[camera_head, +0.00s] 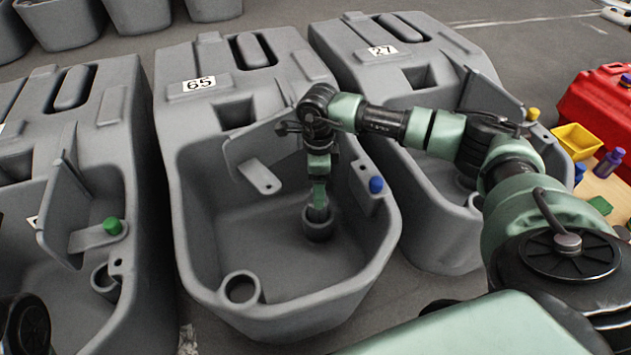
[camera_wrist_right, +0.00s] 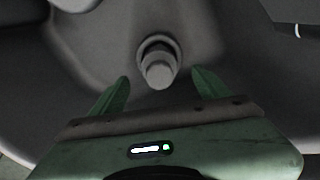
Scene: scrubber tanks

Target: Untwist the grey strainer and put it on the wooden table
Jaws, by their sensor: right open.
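The grey strainer (camera_wrist_right: 160,74) stands in a round grey socket (camera_head: 318,231) on the floor of the tank marked 65. In the right wrist view it shows as a small stepped cylinder. My right gripper (camera_head: 318,205) reaches straight down into this tank, over the strainer. Its two green fingers are open, one on each side of the strainer, with a visible gap to each. In the head view my gripper hides most of the strainer. The wooden table (camera_head: 613,188) is at the right edge, partly cut off. My left gripper is not in view.
Grey tank 65 (camera_head: 180,215) has an inner bracket (camera_head: 260,177) and a blue cap (camera_head: 376,185) near my arm. Tank 27 (camera_head: 345,45) stands to its right. The table holds a yellow bin (camera_head: 577,140), a purple bottle (camera_head: 608,162) and a green piece (camera_head: 600,205).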

